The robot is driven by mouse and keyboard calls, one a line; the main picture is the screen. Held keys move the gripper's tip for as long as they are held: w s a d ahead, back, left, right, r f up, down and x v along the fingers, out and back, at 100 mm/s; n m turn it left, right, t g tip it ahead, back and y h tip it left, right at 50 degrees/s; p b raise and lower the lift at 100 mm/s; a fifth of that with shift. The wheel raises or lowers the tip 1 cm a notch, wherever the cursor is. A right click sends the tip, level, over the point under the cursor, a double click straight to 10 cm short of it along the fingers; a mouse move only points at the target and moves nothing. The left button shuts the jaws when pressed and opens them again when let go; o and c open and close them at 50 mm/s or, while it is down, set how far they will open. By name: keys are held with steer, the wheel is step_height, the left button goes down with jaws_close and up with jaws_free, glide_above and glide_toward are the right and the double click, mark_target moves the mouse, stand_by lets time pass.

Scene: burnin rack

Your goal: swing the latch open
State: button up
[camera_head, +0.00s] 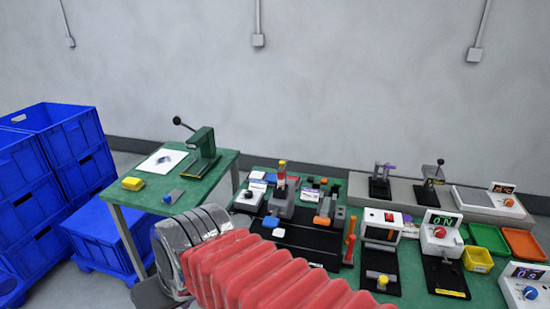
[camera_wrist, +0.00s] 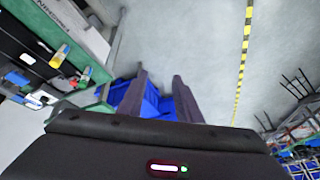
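I cannot pick out the latch for certain in either view. The green bench (camera_head: 440,285) carries several small fixtures. One is a grey fixture with a red and yellow top (camera_head: 281,180); another is an upright orange-red handle (camera_head: 350,240) beside a white unit (camera_head: 380,228). My gripper (camera_wrist: 159,77) shows in the wrist view with its two dark fingers apart and nothing between them. It points past a bench edge toward the floor, away from the fixtures. In the head view my red-sleeved arm crosses the front of the bench and hides part of it; the fingers do not show.
Blue crates (camera_head: 75,145) are stacked at the left. A yellow-black floor line (camera_wrist: 243,60) crosses open grey floor in the wrist view. Wire racks (camera_wrist: 297,150) stand at its right.

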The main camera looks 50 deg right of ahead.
steer(key=w+d+m+t+y, duration=0.55)
steer(key=w+d+m, duration=0.75)
steer(key=m, duration=0.8)
steer(key=s+d+m+t+h, duration=0.2)
steer(key=d+m, duration=0.4)
steer(key=d, duration=0.4)
steer(key=s+d+r+m+t+h, duration=0.1)
steer(key=s+d+m+h, duration=0.3)
steer(key=d, duration=0.7)
steer(key=s+d+m+t+h, duration=0.2)
steer(key=d+m+h, duration=0.5)
steer(key=d, duration=0.4)
steer(key=shift+s+d+r+m+t, duration=0.3)
steer(key=shift+s+r+t, duration=0.1)
steer(key=shift+t, duration=0.15)
steer(key=shift+w, duration=0.1)
